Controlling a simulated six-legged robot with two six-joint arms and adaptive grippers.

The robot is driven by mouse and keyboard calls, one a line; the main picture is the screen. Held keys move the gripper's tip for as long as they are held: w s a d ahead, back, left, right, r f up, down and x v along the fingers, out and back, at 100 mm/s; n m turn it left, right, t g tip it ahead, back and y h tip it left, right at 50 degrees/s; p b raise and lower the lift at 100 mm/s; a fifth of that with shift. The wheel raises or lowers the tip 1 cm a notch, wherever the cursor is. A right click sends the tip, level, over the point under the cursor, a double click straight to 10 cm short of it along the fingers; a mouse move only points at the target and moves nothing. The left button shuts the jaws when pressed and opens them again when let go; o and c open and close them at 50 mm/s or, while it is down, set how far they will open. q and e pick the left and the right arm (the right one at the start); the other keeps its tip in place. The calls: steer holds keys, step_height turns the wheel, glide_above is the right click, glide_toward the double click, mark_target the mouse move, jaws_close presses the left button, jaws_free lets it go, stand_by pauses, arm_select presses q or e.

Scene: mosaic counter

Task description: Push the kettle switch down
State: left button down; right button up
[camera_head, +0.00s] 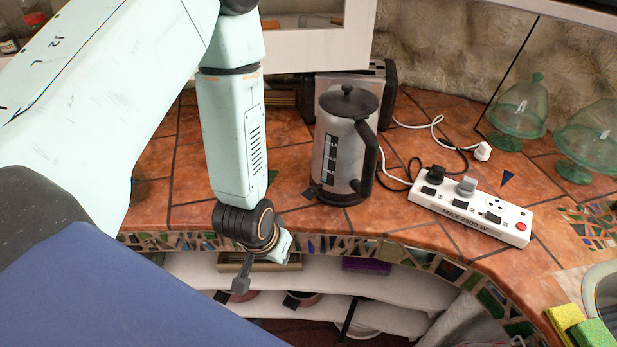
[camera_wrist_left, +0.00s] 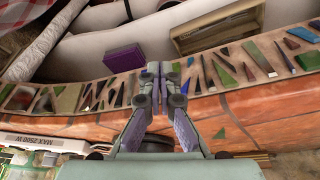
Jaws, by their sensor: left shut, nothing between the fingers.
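The kettle (camera_head: 345,150) stands upright on the tiled counter, silver with a black lid, black handle and level window. A small dark tab (camera_head: 310,193) shows at its lower left; I cannot tell if it is the switch. A white power strip (camera_head: 470,205) with black switches, plugs and a red button lies to the right of the kettle; its edge shows in the left wrist view (camera_wrist_left: 45,141). My left gripper (camera_head: 240,288) is shut and empty, pointing down in front of the counter edge, left of and apart from the kettle. Its fingers (camera_wrist_left: 160,72) meet in the wrist view. My right gripper is out of view.
Green glass domes (camera_head: 518,105) are at the back right. Sponges (camera_head: 566,318) lie at lower right. White shelves (camera_head: 390,300) are under the mosaic edge.

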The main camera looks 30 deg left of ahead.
mark_target(308, 194)
arm_select(q)
steer(key=w+r+m+p, duration=0.2)
steer(key=w+r+p, duration=0.2)
steer(key=r, duration=0.4)
steer(key=w+a+r+m+g+h+p, duration=0.1)
steer(key=w+r+m+p, duration=0.2)
steer(key=w+r, duration=0.3)
steer(key=shift+w+a+r+p, duration=0.2)
steer(key=shift+w+r+p, duration=0.2)
steer(key=shift+r+p, duration=0.55)
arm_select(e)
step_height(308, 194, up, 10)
arm_select(q)
steer(key=shift+r, duration=0.15)
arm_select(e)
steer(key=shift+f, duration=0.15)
arm_select(q)
steer(key=b+x, duration=0.5)
steer(key=shift+f, duration=0.45)
steer(key=shift+w+d+f+b, duration=0.1)
steer(key=shift+w+f+b, duration=0.15)
steer(key=shift+f+b, duration=0.3)
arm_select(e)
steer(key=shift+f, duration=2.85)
